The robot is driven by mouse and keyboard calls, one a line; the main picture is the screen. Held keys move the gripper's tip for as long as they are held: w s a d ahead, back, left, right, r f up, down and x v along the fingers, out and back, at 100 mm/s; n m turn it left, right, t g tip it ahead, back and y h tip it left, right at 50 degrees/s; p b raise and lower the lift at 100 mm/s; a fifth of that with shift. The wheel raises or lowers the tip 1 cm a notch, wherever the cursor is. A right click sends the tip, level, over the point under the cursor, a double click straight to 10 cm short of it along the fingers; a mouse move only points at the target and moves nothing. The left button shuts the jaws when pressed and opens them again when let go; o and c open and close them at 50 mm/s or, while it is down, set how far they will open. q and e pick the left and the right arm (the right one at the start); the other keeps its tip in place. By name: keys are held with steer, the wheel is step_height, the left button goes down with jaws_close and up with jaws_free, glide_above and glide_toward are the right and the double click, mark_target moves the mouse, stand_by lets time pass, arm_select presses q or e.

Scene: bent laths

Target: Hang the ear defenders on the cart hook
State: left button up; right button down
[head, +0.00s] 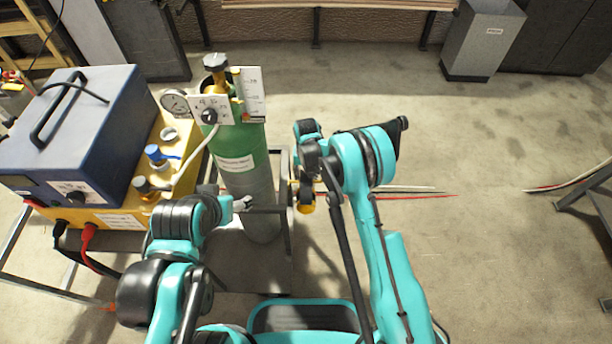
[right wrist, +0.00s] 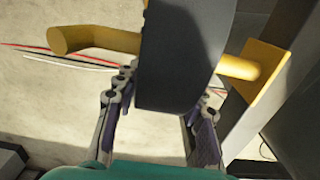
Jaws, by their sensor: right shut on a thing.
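A wide dark band, part of the ear defenders (right wrist: 180,65), lies between the fingers of my right gripper (right wrist: 160,125), which is shut on it. The yellow cart hook (right wrist: 95,40) shows on both sides of the band in the right wrist view, its bar passing behind the band. I cannot tell whether the band rests on the hook. The ear cups are not clearly seen. In the head view my right gripper (head: 303,185) is beside the cart's edge, with small yellow parts by it. My left gripper (head: 243,203) is in front of the gas cylinder; its jaws are too small to judge.
A green and grey gas cylinder (head: 239,165) with a gauge stands on the cart. A blue box (head: 75,130) sits on a yellow unit (head: 185,175) at the left. A grey bin (head: 480,45) stands far right. Open floor lies right of my right arm.

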steer(key=c, duration=0.8)
jaws_free()
steer(key=shift+c, duration=0.2)
step_height(320, 180, up, 12)
steer(key=shift+r, duration=0.15)
steer(key=s+d+r+t, duration=0.2)
steer(key=s+d+r, duration=0.3)
steer(key=r, duration=0.4)
steer(key=s+d+r+t, duration=0.1)
steer(key=s+d+r, duration=0.45)
steer(key=r, duration=0.25)
steer(key=s+d+t, duration=0.2)
steer(key=s+d, duration=0.1)
steer(key=s, duration=0.5)
steer(key=s+d+r+t, duration=0.1)
steer(key=s+d, duration=0.3)
steer(key=s, duration=0.5)
steer(key=shift+d+r+t, duration=0.15)
steer(key=shift+r+t, duration=0.05)
steer(key=shift+t, duration=0.4)
